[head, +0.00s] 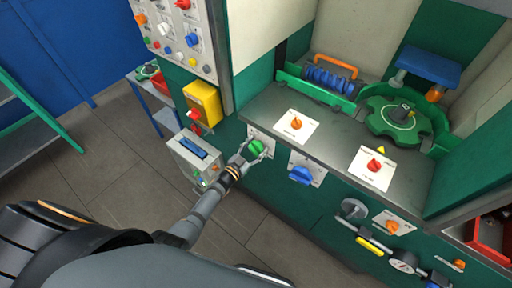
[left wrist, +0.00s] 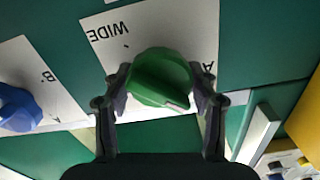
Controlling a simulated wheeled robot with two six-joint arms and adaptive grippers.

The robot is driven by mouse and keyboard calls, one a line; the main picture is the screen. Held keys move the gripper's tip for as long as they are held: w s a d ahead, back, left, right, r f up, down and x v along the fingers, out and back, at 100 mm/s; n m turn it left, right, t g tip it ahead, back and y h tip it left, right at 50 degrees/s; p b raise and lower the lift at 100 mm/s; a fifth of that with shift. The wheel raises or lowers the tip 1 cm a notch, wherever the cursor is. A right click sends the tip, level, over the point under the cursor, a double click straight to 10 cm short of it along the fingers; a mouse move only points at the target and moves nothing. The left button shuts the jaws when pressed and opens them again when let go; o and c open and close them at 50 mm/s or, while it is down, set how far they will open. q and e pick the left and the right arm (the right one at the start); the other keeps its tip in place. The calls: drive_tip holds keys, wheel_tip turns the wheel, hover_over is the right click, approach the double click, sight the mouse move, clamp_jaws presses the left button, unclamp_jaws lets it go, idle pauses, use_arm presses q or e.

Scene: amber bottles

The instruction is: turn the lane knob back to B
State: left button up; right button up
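A green knob (head: 256,146) sits on a white plate on the green front of the machine. My right gripper is out of view.
Orange (head: 296,123) and red (head: 375,165) knobs sit on the grey ledge above. A grey box with a blue top part (head: 195,150) and a yellow box (head: 203,103) are close to the left. Open floor lies in front.

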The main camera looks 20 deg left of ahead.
use_arm(q)
drive_tip(key=o, duration=0.5)
drive_tip(key=shift+c, duration=0.2)
drive_tip(key=shift+s, duration=0.1)
drive_tip(key=v, duration=1.2)
drive_tip(key=shift+f, duration=0.1)
